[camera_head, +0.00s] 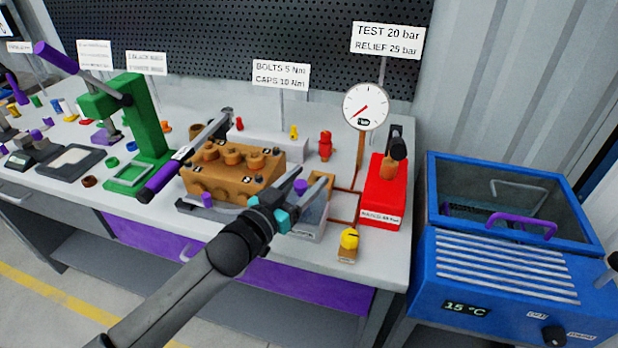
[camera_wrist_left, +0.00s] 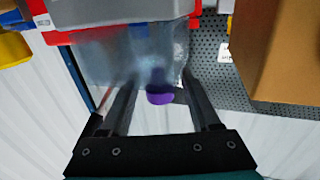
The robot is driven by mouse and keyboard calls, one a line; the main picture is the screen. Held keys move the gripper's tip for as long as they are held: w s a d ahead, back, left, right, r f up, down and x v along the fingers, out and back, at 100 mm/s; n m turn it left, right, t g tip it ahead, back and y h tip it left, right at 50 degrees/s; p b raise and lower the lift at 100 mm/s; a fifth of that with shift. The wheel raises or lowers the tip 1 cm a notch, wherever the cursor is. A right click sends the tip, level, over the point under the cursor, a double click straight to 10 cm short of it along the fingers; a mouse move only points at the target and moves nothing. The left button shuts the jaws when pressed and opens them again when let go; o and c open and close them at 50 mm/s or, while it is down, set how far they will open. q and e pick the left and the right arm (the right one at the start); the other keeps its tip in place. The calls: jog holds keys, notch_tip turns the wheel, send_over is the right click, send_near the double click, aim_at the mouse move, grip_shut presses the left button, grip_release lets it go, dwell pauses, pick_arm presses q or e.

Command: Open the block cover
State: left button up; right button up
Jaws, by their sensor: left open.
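The brown pump block (camera_head: 232,168) sits on the bench with round caps on its top; its side shows at the right of the left wrist view (camera_wrist_left: 275,50). To its right is a see-through grey box-like part (camera_head: 312,228) with a purple knob (camera_head: 300,187), and I cannot tell for sure whether this is the block cover. My left gripper (camera_head: 311,180) is open, with its fingers by the knob. In the left wrist view the purple knob (camera_wrist_left: 160,98) lies between the fingers, against the blurred see-through part (camera_wrist_left: 120,60). My right gripper is not in view.
A torque wrench (camera_head: 185,155) with a purple handle stretches past the block's left side. A green press (camera_head: 145,120) stands farther left. A gauge (camera_head: 364,106), a red pump (camera_head: 382,195) and a yellow knob (camera_head: 349,239) are close on the right. A blue bath (camera_head: 515,265) stands beyond the bench.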

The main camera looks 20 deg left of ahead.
pick_arm(q)
jog(key=shift+w+d, duration=0.25)
jog(key=shift+w, duration=0.4)
grip_shut()
dwell(1.1)
